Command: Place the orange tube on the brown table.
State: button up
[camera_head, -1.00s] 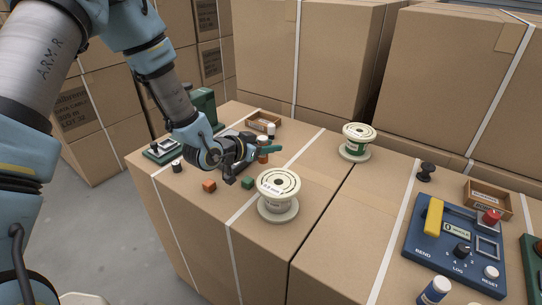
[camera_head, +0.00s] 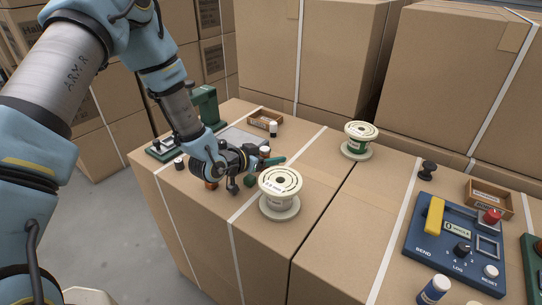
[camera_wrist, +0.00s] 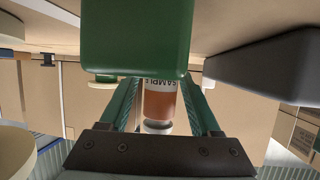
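The orange tube (camera_wrist: 160,103) carries a white printed label and stands between the two green fingers of my gripper (camera_wrist: 160,95) in the wrist view. A thin gap shows beside the tube, and the fingers look apart rather than clamped on it. In the head view my gripper (camera_head: 266,163) is low over the brown table (camera_head: 240,208). There the tube (camera_head: 265,151) is mostly hidden, with only its pale cap and a little of its body showing behind the gripper.
A cream spool (camera_head: 280,194) stands close to the right of my gripper. The green block (camera_head: 249,181) and orange block (camera_head: 211,184) are close by, partly covered. A second spool (camera_head: 359,140), a dark bottle (camera_head: 273,130) and a small tray (camera_head: 266,119) stand farther back. A blue control panel (camera_head: 455,245) is at right.

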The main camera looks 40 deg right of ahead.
jog(key=shift+r, duration=0.25)
jog(key=b+v, duration=0.3)
jog(key=v, duration=0.9)
jog(key=w+a+n+t+y, duration=0.1)
jog(key=w+a, duration=0.1)
jog(key=w+a+y, duration=0.1)
jog(key=w+a, duration=0.2)
jog(key=w+a+n+t+y, duration=0.1)
jog(key=w+a+y, duration=0.1)
jog(key=w+a, duration=0.1)
jog(key=shift+a+f+n+t, duration=0.1)
jog(key=shift+f+n+t, duration=0.05)
jog(key=shift+n+t, duration=0.15)
jog(key=w+a+r+n+t+y, duration=0.1)
jog(key=w+a+n+y, duration=0.15)
jog(key=a, duration=0.45)
jog(key=w+a+r+n+y, duration=0.1)
jog(key=w+a+n+y, duration=0.15)
jog(key=a, duration=0.45)
jog(key=s+a+r+n+g+y, duration=0.1)
jog(key=s+a+n, duration=0.3)
jog(key=a, duration=0.4)
jog(key=s+a+r+n+g+y, duration=0.2)
jog(key=s+a+r+n+y, duration=0.1)
jog(key=a, duration=0.6)
jog(key=shift+s+r+n, duration=0.55)
jog(key=shift+s+n, duration=0.05)
jog(key=shift+s, duration=0.6)
jog(key=shift+a, duration=0.1)
